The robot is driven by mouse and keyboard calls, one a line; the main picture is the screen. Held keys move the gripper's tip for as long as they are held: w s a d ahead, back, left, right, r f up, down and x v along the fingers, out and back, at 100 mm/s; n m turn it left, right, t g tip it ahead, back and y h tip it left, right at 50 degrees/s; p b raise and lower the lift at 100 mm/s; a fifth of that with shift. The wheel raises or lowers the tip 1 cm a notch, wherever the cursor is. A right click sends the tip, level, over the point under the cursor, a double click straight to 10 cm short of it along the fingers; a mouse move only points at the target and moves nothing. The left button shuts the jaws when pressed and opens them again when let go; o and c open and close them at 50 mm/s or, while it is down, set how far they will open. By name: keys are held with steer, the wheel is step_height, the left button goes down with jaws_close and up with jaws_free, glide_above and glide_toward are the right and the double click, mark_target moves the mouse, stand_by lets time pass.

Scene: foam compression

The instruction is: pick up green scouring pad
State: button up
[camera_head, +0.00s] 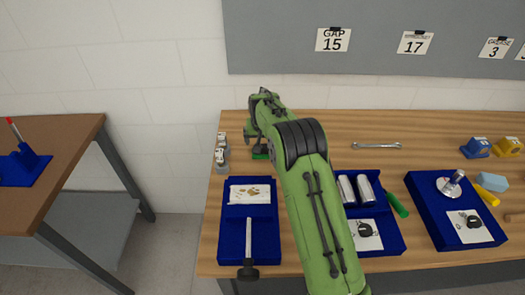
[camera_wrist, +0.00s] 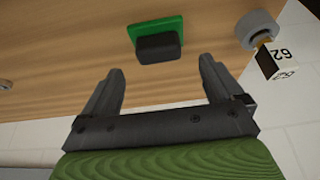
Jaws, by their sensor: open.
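The green scouring pad (camera_wrist: 134,33) lies flat on the wooden table in the wrist view, with a dark block (camera_wrist: 159,47) on top of it. In the head view a sliver of the green pad (camera_head: 261,155) shows at the back left of the table, mostly hidden by my arm. My gripper (camera_wrist: 160,72) is open and empty. Its two fingers stand apart, one on each side of the dark block in the picture, and do not touch it or the pad. My gripper (camera_head: 257,132) also shows at the end of my green arm.
A labelled block (camera_wrist: 277,62) and a grey cylinder (camera_wrist: 258,28) stand right of the pad in the wrist view. In the head view, blue trays (camera_head: 228,224) hold tools and metal cylinders along the front. A wrench (camera_head: 376,146) lies behind. A grey board (camera_head: 270,50) hangs on the wall.

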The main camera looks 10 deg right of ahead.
steer(key=x, duration=0.5)
steer(key=shift+f, duration=0.35)
steer(key=shift+s+r, duration=0.1)
steer(key=shift+c, duration=0.2)
steer(key=c, duration=0.8)
step_height(320, 180, up, 10)
steer(key=shift+p, duration=0.5)
